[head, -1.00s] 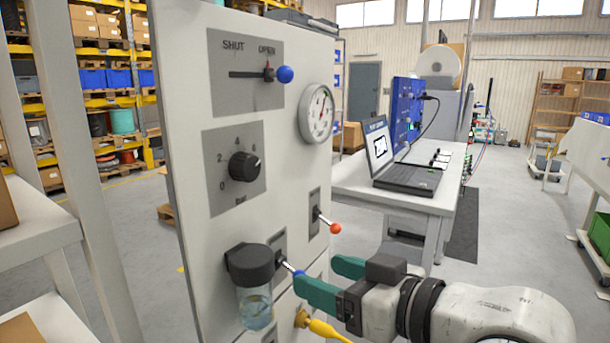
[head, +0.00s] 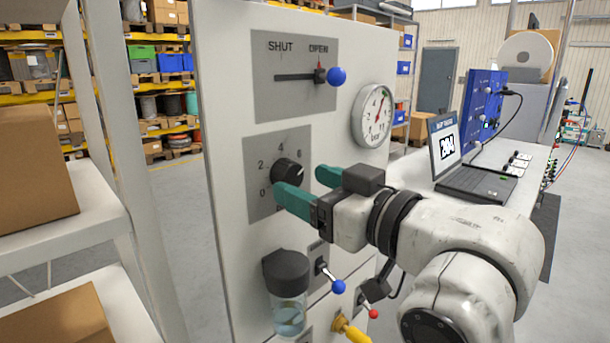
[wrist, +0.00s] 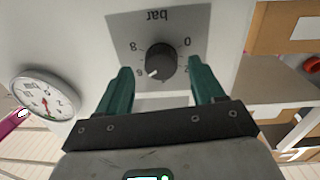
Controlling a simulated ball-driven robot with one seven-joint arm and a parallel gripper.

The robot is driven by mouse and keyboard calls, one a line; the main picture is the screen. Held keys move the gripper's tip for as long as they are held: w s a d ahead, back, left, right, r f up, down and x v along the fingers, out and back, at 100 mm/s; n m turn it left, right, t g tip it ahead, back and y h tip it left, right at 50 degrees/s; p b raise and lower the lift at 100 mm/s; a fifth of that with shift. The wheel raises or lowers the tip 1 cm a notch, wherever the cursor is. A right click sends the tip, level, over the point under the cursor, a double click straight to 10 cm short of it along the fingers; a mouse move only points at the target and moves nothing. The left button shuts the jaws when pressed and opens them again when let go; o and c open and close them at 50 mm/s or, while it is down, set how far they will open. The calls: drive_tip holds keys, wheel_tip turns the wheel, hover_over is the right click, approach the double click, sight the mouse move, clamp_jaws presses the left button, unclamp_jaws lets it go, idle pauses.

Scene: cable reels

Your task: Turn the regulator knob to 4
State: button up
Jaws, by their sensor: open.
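The black regulator knob (head: 288,173) sits on a grey scale plate (head: 262,150) on the white panel. My gripper (head: 301,183) is open in front of the plate. In the wrist view its green fingers stand apart on either side of the knob, with a gap to each; whether the tips reach its depth I cannot tell.
A pressure gauge (head: 373,115) is up and right of the knob. A blue-ended SHUT/OPEN lever (head: 336,76) is above. A filter bowl (head: 288,310), a blue-tipped toggle (head: 338,286) and a red-tipped one (head: 373,313) are below. A shelf with boxes (head: 35,165) stands left.

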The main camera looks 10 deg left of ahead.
drive_tip(key=shift+x, duration=0.8)
drive_tip(key=shift+c, duration=0.2)
drive_tip(key=c, duration=1)
drive_tip(key=shift+f+n, duration=0.1)
drive_tip(key=shift+n, duration=0.2)
drive_tip(key=shift+f+n+b, duration=0.1)
drive_tip(key=shift+n+b, duration=0.5)
drive_tip(key=shift+b, duration=0.25)
drive_tip(key=n+b, duration=0.3)
drive_tip(key=n, duration=0.1)
drive_tip(key=shift+b, duration=0.35)
drive_tip(key=n+b, duration=0.4)
drive_tip(key=n, duration=0.2)
drive_tip(key=shift+w, duration=0.1)
